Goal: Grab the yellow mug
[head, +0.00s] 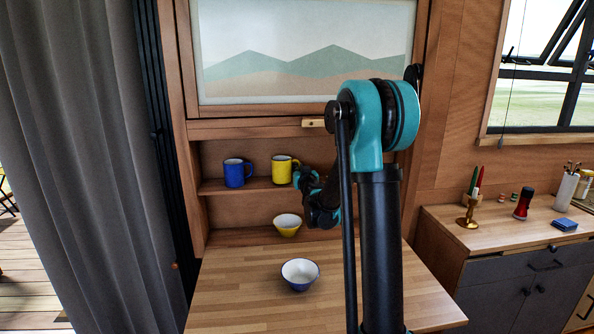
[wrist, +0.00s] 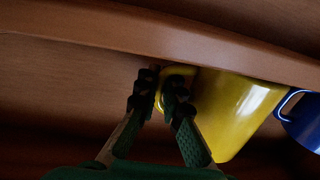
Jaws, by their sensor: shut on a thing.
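The yellow mug (head: 283,170) stands upright on the wooden shelf, to the right of the blue mug (head: 236,173). In the wrist view the yellow mug (wrist: 235,108) fills the middle right, with its handle at its left side. My gripper (wrist: 164,88) has its two dark fingers on either side of that handle, shut on it. In the head view my gripper (head: 303,178) is at the right side of the yellow mug, partly hidden by my arm. The blue mug (wrist: 302,120) shows at the right edge of the wrist view.
The shelf (head: 218,187) has a wooden edge, seen close in the wrist view (wrist: 120,38). A counter (head: 500,236) with candles and small items is at the right.

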